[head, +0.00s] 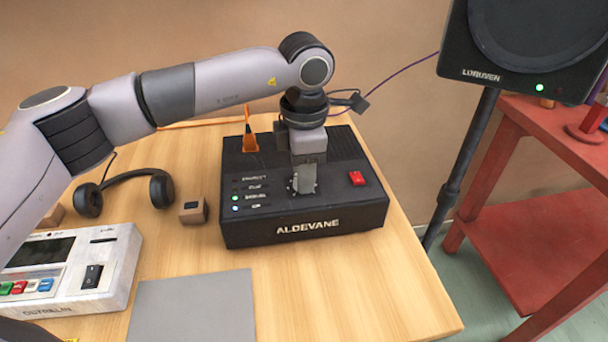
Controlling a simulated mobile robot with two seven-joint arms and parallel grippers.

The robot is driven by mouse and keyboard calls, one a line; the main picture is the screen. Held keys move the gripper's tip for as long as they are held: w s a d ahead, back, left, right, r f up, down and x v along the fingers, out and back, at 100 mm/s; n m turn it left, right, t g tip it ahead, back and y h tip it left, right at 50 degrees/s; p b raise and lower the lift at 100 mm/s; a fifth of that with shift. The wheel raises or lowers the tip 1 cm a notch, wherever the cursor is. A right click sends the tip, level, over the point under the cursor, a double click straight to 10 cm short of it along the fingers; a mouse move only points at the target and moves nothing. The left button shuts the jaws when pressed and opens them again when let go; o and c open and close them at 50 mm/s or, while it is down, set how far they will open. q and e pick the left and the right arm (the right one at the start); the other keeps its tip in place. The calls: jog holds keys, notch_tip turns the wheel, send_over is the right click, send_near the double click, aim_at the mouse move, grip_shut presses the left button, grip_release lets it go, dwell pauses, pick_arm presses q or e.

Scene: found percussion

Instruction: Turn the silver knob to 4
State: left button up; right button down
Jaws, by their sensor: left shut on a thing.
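A black box marked ALDEVANE (255,225) sits on the wooden table. My left gripper (304,182) comes down from above onto the middle of its top. It is shut on the silver knob, which its fingers hide almost wholly. A few pale dial marks show around the fingertips, but I cannot read any number or see where the knob points. On the left of the box top is a column of labels with small lights; the lower ones are lit. My right gripper is not in view.
A red switch (357,178) is right of the gripper, and an orange plug (250,140) stands at the box's back left. Headphones (125,185), a small brown block (193,210), a white device (85,265) and a grey mat (190,305) lie around. A speaker (525,45) stands right.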

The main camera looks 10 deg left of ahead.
pick_arm(q)
jog(key=m+b, duration=0.1)
jog(key=m, duration=0.5)
jog(key=shift+m+b, duration=0.3)
jog(key=m, duration=0.6)
jog(key=shift+s+a+h+b, duration=0.1)
jog(key=shift+h+b, duration=0.2)
jog(key=m, duration=0.6)
jog(key=shift+a+r+m, duration=0.1)
jog(key=shift+m, duration=0.2)
jog(key=m, duration=0.5)
jog(key=shift+m+g, duration=0.4)
jog(key=shift+m, duration=0.3)
jog(key=o, duration=1.1)
jog(key=shift+c, duration=0.2)
